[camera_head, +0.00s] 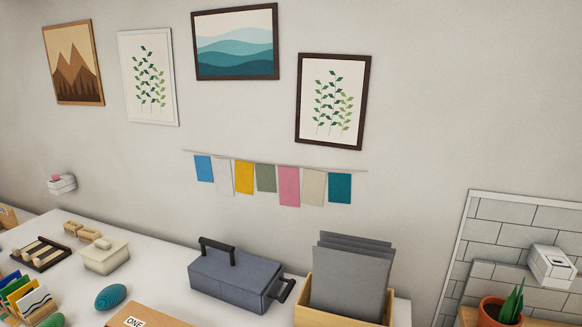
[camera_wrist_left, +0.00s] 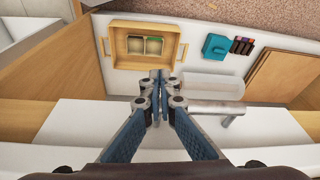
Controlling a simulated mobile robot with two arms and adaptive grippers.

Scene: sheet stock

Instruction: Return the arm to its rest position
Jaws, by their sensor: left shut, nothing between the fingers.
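My left gripper (camera_wrist_left: 158,78) shows in the left wrist view with its fingers together and nothing between them. It points toward a wooden tray (camera_wrist_left: 115,47) with handles that holds small green-topped items; the tray lies beyond the fingertips, and I cannot tell how far. Neither gripper nor arm shows in the head view. My right gripper is in neither view.
In the head view a white counter (camera_head: 160,259) carries a grey-blue case (camera_head: 228,277), a wooden box (camera_head: 301,312) of grey sheets (camera_head: 349,280) and a blue egg-shaped object (camera_head: 111,296). The left wrist view shows a teal object (camera_wrist_left: 216,46) and a metallic cylinder (camera_wrist_left: 215,106).

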